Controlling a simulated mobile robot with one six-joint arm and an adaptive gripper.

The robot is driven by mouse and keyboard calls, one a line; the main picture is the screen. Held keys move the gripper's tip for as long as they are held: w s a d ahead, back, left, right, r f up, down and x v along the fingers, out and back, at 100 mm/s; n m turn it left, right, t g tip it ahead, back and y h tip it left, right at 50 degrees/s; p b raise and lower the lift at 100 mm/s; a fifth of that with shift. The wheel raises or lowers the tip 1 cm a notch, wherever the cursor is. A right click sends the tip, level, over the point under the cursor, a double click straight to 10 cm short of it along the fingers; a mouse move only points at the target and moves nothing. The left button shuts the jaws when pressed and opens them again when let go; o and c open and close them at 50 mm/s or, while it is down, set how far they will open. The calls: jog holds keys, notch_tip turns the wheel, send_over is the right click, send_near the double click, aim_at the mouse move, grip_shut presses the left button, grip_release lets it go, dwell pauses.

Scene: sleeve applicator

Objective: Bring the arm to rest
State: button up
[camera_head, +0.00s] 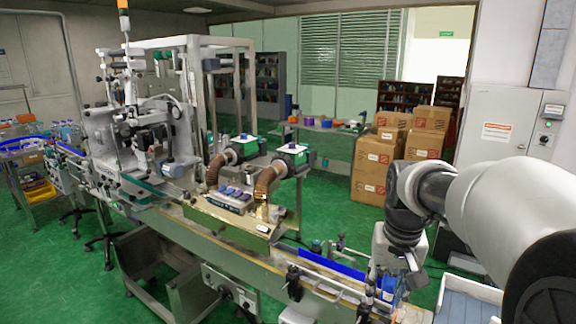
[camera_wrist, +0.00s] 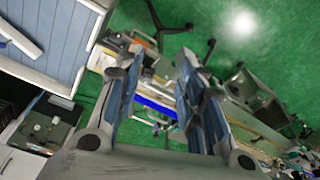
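My gripper (camera_head: 388,287) hangs at the right end of the conveyor line in the head view, under my bent arm. In the wrist view my gripper (camera_wrist: 157,65) shows two fingers standing well apart, with nothing held between them. The gap looks onto the conveyor (camera_wrist: 158,108) with its blue side strip. In the head view the fingertips are small and partly merge with the machine parts behind them, so their distance to the conveyor cannot be told.
The sleeve applicator machine (camera_head: 140,130) and its conveyor (camera_head: 225,242) run across the left and middle. A pale blue slatted crate (camera_head: 468,303) stands at the lower right; it also shows in the wrist view (camera_wrist: 55,30). Cardboard boxes (camera_head: 372,175) are stacked behind my arm. Green floor is open behind.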

jog(key=s+a+n+t, duration=0.1)
jog(key=s+a, duration=0.1)
jog(key=s, duration=0.9)
jog(key=s+a+n+t, duration=0.1)
jog(key=s+a, duration=0.2)
jog(key=s, duration=0.9)
jog(key=shift+s+a+f+n+t, duration=0.2)
jog(key=shift+a+f+n+t, duration=0.1)
jog(key=shift+a+t, duration=0.1)
jog(key=shift+f, duration=0.1)
